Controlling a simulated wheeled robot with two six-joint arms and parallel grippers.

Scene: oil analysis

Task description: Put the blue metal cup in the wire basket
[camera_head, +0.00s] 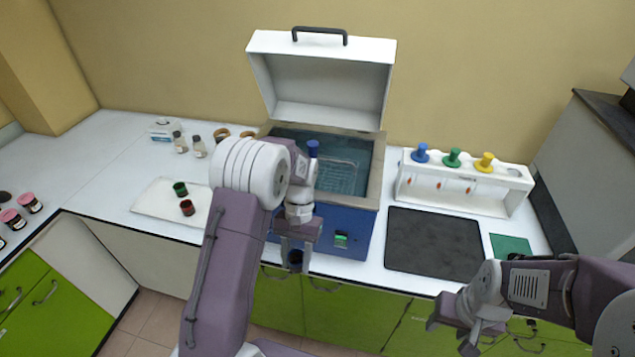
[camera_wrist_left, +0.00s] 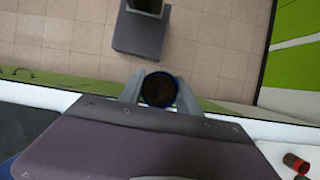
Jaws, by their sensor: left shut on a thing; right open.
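My left gripper (camera_head: 296,256) is shut on the blue metal cup (camera_wrist_left: 160,90), holding it in front of the blue bath's front face. In the left wrist view the cup shows a round blue rim and a dark inside between the two fingers. In the head view only a small dark part of the cup (camera_head: 295,264) shows below the gripper. The wire basket (camera_head: 340,177) sits inside the open bath, behind and to the right of my left gripper; my arm hides its left part. My right gripper (camera_head: 466,326) is open and empty at the lower right.
The bath's white lid (camera_head: 322,75) stands raised. A white tray (camera_head: 155,208) on the left bears green (camera_head: 180,188) and red cups (camera_head: 187,208). A dark mat (camera_head: 434,243) and a white rack (camera_head: 467,196) with coloured stoppers stand right of the bath.

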